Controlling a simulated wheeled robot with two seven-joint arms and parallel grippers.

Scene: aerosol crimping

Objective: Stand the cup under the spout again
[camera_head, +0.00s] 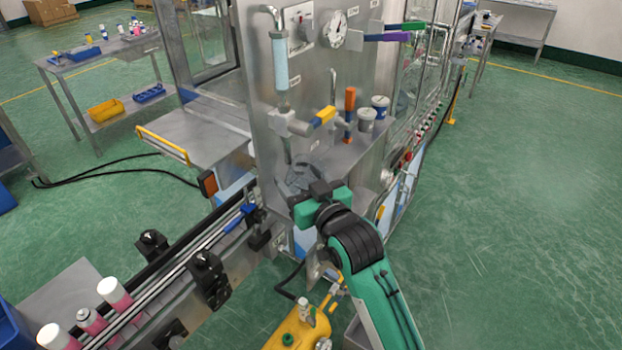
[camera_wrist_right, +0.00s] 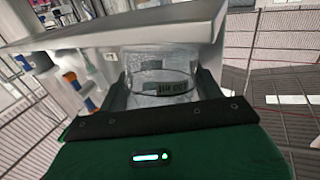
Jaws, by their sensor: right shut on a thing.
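A clear, see-through cup (camera_head: 303,176) is at the front of the machine, at the left end of the steel ledge. My right gripper (camera_head: 314,192) is shut on the cup. The spout (camera_head: 287,150) comes down from the valve block, slightly left of and above the cup in the head view. I cannot tell whether the cup touches the ledge. My left gripper is not in view.
The steel ledge (camera_head: 345,152) carries two grey tins (camera_head: 367,119) further right. A conveyor (camera_head: 185,262) with pink-and-white cans runs at lower left. A yellow tank (camera_head: 292,332) stands below.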

